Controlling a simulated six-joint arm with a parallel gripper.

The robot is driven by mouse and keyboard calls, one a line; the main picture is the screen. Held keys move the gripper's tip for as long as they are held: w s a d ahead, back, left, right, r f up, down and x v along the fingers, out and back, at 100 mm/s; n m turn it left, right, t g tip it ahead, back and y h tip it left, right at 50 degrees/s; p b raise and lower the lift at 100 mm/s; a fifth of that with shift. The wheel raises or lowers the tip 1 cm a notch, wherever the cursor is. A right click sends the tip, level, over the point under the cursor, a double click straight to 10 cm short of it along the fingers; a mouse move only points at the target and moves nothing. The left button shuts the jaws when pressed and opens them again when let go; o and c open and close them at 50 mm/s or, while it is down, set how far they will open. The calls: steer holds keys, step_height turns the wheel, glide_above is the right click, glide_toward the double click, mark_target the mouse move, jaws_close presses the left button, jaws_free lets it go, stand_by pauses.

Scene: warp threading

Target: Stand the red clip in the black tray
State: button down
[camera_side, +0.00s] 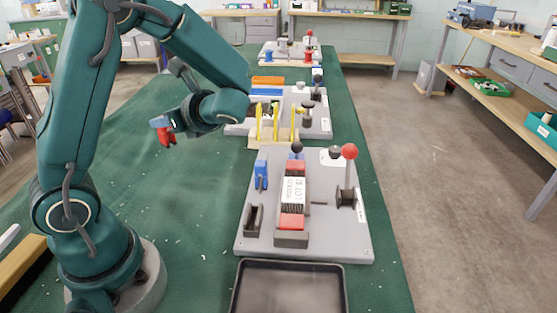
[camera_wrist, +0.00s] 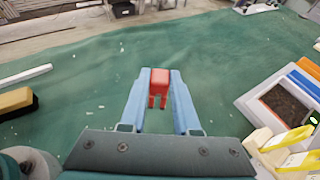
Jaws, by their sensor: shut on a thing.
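The red clip (camera_side: 167,137) is held at the end of my gripper (camera_side: 160,124), up over the green cloth on the left side of the side view. In the wrist view the red clip (camera_wrist: 159,85) sits between the tips of the two blue fingers of my gripper (camera_wrist: 159,78), with its two prongs pointing toward the camera's lower edge. The black tray (camera_side: 290,288) lies at the front of the table, cut off by the bottom edge of the side view. The part of it that shows looks empty. My gripper is well behind and to the left of the tray.
A grey board (camera_side: 305,245) with a red and white block, a blue clip (camera_side: 261,174) and a red-knobbed lever (camera_side: 349,152) stands just behind the tray. Yellow clips (camera_side: 276,122) stand in a wooden holder farther back. The green cloth (camera_side: 190,220) left of the board is mostly clear.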

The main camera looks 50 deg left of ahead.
steer(key=s+d+f+n+g+h, duration=0.25)
steer(key=d+n+g+h, duration=0.25)
steer(key=d+n+h, duration=0.3)
steer(key=s+d+f+n+g+h, duration=0.2)
steer(key=s+d+n+g+h, duration=0.25)
steer(key=d+n+h, duration=0.35)
steer(key=w+d+r+n+t+h, duration=0.6)
steer(key=w+d+n+h, duration=0.3)
steer(key=w+d+n, duration=0.25)
steer(key=n+t, duration=0.2)
glide_above(312, 293)
steer(key=shift+g+h, duration=0.25)
steer(key=shift+h, duration=0.05)
steer(key=shift+f, duration=5.6)
